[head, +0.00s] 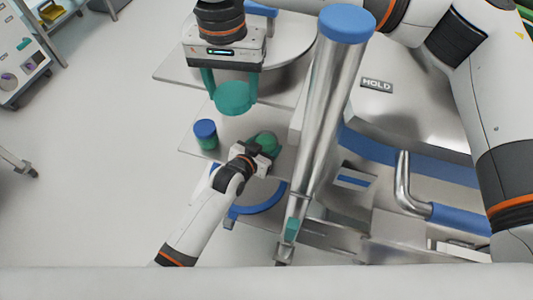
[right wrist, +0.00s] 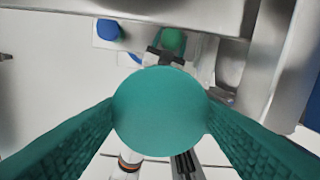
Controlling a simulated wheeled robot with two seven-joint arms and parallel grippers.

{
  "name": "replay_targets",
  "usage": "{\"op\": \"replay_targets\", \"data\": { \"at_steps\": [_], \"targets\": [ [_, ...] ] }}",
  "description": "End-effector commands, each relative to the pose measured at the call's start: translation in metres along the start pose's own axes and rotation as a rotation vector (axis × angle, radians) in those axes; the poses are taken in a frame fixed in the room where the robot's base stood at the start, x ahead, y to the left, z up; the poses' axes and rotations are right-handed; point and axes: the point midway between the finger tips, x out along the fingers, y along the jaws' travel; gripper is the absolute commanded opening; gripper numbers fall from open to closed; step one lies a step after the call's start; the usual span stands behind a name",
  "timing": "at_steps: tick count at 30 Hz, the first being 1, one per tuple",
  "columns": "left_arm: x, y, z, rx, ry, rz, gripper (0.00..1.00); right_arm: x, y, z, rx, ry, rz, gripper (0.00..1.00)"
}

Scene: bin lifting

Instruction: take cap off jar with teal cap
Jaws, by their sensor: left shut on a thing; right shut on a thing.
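My right gripper (head: 230,92) hangs from above with its teal fingers shut on the round teal cap (head: 234,98). The cap fills the middle of the right wrist view (right wrist: 160,110), between both fingers. My left gripper (head: 262,152) is lower and a little to the right, its arm rising from the bottom left. It is shut on a green jar (head: 267,140), which also shows beyond the cap in the right wrist view (right wrist: 173,40). In the head view the cap is apart from this jar, above and left of it. The jar's lower part is hidden by the left gripper.
A jar with a blue cap (head: 205,133) stands on the steel shelf (head: 192,148) left of my left gripper. A large metal column with a blue top (head: 347,22) rises close on the right. Open floor lies left.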

Motion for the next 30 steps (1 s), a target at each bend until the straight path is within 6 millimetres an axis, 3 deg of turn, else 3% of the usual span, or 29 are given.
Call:
{"op": "replay_targets", "data": {
  "at_steps": [10, 22, 23, 27, 30],
  "targets": [
    [0.017, 0.0, -0.037, 0.0, -0.004, 0.001, 0.1, 0.011, 0.0, 0.001, 0.002, 0.0, 0.0, 0.32],
    [0.019, 0.0, -0.041, 0.0, -0.005, 0.0, 0.1, 0.013, 0.0, 0.001, 0.003, 0.0, 0.0, 0.32],
    [0.019, 0.0, -0.043, 0.0, -0.002, 0.0, 0.65, 0.013, 0.0, 0.001, 0.003, 0.0, 0.0, 0.32],
    [0.018, 0.0, -0.042, 0.0, -0.002, 0.0, 0.85, 0.012, 0.0, 0.001, 0.003, 0.0, 0.0, 0.32],
    [0.018, 0.0, -0.042, 0.0, -0.002, 0.0, 0.85, 0.012, 0.0, 0.001, 0.003, 0.0, 0.0, 0.32]
  ]
}}
